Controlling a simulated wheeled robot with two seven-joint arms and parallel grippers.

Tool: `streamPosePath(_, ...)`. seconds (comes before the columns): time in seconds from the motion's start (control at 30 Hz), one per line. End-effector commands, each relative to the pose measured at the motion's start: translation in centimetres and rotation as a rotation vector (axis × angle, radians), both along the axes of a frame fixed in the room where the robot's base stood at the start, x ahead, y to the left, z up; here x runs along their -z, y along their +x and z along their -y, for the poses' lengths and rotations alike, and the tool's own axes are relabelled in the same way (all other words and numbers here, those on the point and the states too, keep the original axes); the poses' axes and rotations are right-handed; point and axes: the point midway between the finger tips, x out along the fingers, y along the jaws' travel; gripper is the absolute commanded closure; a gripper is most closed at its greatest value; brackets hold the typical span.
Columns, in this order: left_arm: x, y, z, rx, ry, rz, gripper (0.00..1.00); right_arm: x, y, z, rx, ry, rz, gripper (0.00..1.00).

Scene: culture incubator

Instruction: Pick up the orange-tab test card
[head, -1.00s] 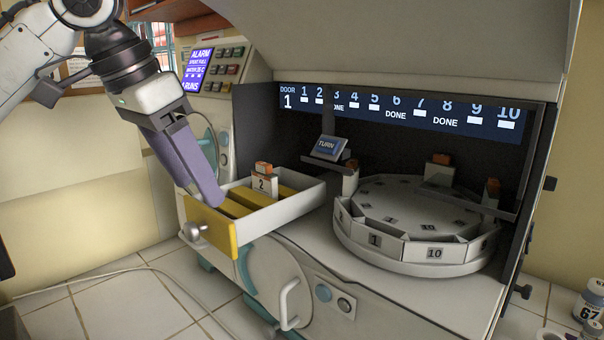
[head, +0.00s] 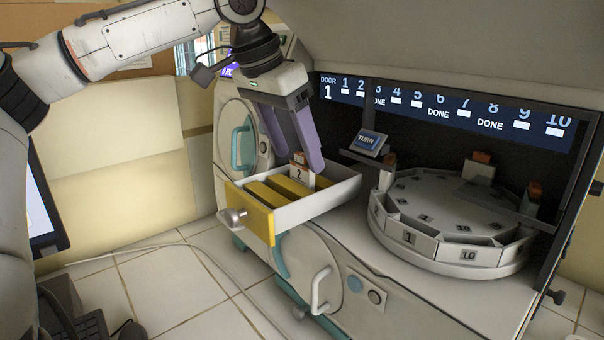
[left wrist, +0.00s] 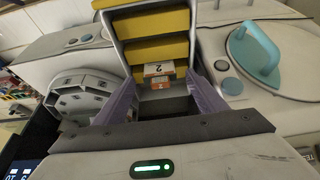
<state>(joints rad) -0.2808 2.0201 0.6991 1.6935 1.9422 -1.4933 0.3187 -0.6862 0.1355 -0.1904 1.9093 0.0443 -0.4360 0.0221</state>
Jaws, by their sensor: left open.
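The test card (head: 301,174) is white with an orange tab and a "2" label, and stands upright in the open drawer (head: 325,196). It also shows in the left wrist view (left wrist: 158,69), at the end of a row of yellow blocks. My left gripper (head: 303,160) is open over the drawer, with its purple fingers pointing down. In the left wrist view its fingers (left wrist: 160,84) lie to the left and right of the card, with a gap at each side. The card's lower part is hidden in the head view. My right gripper is not in view.
Yellow blocks (head: 268,194) fill the drawer's front part. At right, the round numbered carousel (head: 440,248) sits in the dark bay, with orange-topped pieces (head: 481,166) around it. A blue "TURN" panel (head: 368,140) stands between drawer and carousel. Tiled floor lies in front.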

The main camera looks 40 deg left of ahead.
Motion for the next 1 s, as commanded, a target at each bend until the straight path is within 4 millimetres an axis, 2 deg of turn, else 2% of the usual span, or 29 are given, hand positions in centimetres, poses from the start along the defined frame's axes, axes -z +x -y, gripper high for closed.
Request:
streamPosePath(0.03,0.3,0.7,0.0,0.0,0.001,-0.006,0.35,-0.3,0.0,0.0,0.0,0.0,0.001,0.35)
streamPosePath(0.1,1.6,1.0,0.1,0.0,0.0,-0.005,0.35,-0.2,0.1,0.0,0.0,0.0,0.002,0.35)
streamPosePath(0.2,2.4,1.4,0.1,0.0,-0.001,-0.002,0.35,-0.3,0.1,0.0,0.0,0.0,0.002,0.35)
streamPosePath(0.47,2.8,1.5,0.1,0.0,0.0,0.0,0.35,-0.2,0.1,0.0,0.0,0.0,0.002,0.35)
streamPosePath(0.5,2.8,1.5,0.1,0.0,0.0,0.0,0.37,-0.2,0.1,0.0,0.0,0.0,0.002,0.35)
streamPosePath(0.7,2.8,1.5,0.1,0.0,0.0,0.0,0.71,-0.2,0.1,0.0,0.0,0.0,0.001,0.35)
streamPosePath(0.77,2.8,1.5,0.1,0.0,0.0,0.0,0.79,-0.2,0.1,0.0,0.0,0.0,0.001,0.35)
streamPosePath(1.0,2.7,1.5,0.1,0.0,0.0,0.0,0.79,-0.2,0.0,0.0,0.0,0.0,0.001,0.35)
